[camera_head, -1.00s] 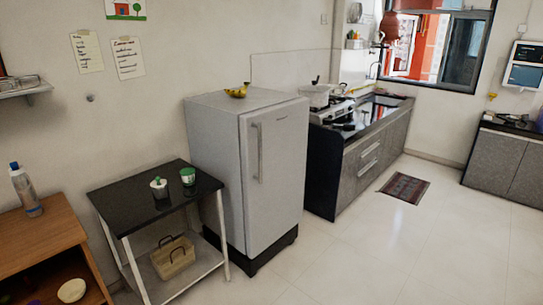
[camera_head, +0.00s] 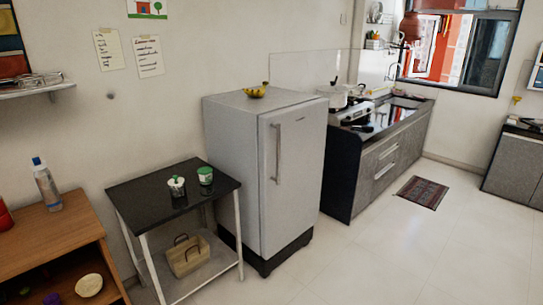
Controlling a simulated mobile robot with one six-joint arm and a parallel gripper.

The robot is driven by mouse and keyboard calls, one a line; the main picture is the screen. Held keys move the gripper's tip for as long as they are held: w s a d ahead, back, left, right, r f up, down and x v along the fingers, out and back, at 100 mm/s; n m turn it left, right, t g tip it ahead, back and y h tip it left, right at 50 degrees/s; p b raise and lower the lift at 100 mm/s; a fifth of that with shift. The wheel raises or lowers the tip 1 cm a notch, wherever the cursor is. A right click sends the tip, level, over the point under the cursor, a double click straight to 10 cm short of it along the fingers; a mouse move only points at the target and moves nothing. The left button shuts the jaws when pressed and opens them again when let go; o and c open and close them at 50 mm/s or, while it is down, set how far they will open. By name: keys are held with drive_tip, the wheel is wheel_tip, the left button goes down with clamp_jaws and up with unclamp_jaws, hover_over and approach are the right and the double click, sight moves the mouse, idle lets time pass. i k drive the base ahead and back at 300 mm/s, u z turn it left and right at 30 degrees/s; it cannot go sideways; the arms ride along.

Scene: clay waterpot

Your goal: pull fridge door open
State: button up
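The grey fridge (camera_head: 225,160) stands against the wall in the middle of the head view, on a black base. Its door (camera_head: 300,185) is shut and faces right and toward me. A vertical metal handle (camera_head: 276,153) runs along the door's left edge, on the upper half. My gripper is not in view, and nothing touches the handle.
A black-topped side table (camera_head: 165,204) stands just left of the fridge, close to it. A wooden shelf unit (camera_head: 45,240) is at the lower left. A dark counter (camera_head: 378,160) adjoins on the right. A small rug (camera_head: 422,192) lies beyond; the tiled floor (camera_head: 380,255) before the door is clear.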

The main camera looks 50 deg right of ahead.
sight(292, 140)
drive_tip(key=i, duration=0.95)
drive_tip(key=z, duration=0.05)
